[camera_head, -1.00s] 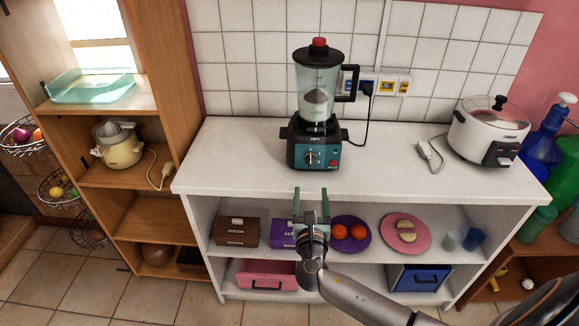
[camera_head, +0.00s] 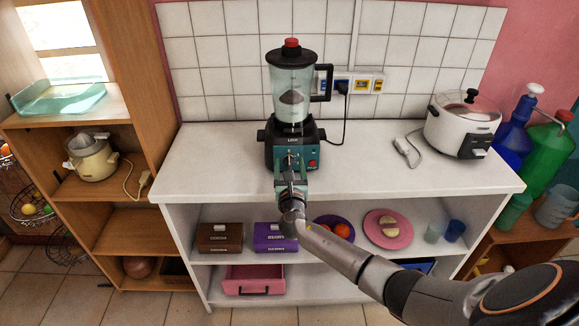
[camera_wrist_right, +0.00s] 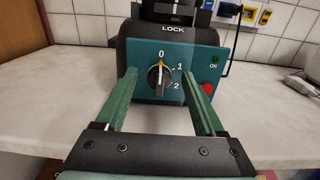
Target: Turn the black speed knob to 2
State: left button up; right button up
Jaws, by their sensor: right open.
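The blender (camera_head: 291,100) stands on the white counter, with a teal front panel. Its black speed knob (camera_wrist_right: 159,79) is in the middle of that panel in the right wrist view. The knob's light pointer mark faces up towards 0; 1 and 2 are printed to its right. My right gripper (camera_head: 290,165) is open in front of the panel. In the right wrist view its green fingers (camera_wrist_right: 159,75) lie to the left and right of the knob, apart from it, with nothing between them but the knob in line. My left gripper is not in view.
The white counter (camera_head: 230,165) is clear around the blender. A cable runs to the wall sockets (camera_head: 360,83). A white cooker (camera_head: 464,125) stands at the right.

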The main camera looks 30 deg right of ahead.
jog(key=shift+c, duration=0.3)
grip_shut()
dwell(0.3)
